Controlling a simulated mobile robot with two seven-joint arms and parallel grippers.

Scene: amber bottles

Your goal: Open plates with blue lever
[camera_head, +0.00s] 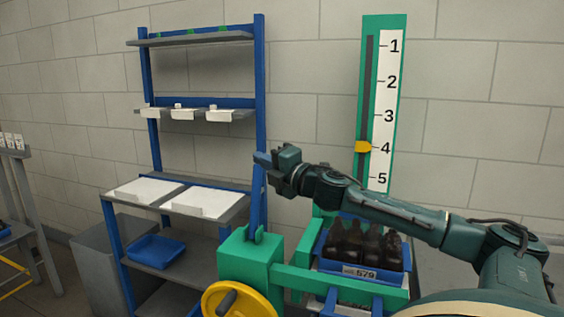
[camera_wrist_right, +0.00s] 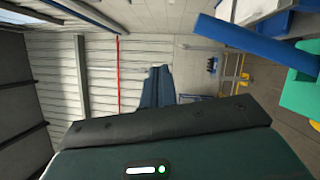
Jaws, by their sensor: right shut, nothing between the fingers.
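The blue lever (camera_head: 257,208) stands nearly upright from a green block (camera_head: 248,262) of the green frame. It also shows in the wrist view as a slanted blue bar (camera_wrist_right: 240,38) at the upper right, apart from my fingers. My right gripper (camera_head: 262,159) reaches left in the head view, its tips overlapping the lever's upper end in the picture; contact cannot be told there. Its fingers (camera_wrist_right: 158,88) are shut and empty. I cannot make out the plates clearly. My left gripper is out of view.
A yellow handwheel (camera_head: 237,301) is at the front of the green frame. A green scale board (camera_head: 369,30) stands behind, its yellow pointer (camera_head: 362,147) near 4. A blue-posted shelf (camera_head: 155,195) with white bins and a blue tray (camera_head: 157,251) stands at left.

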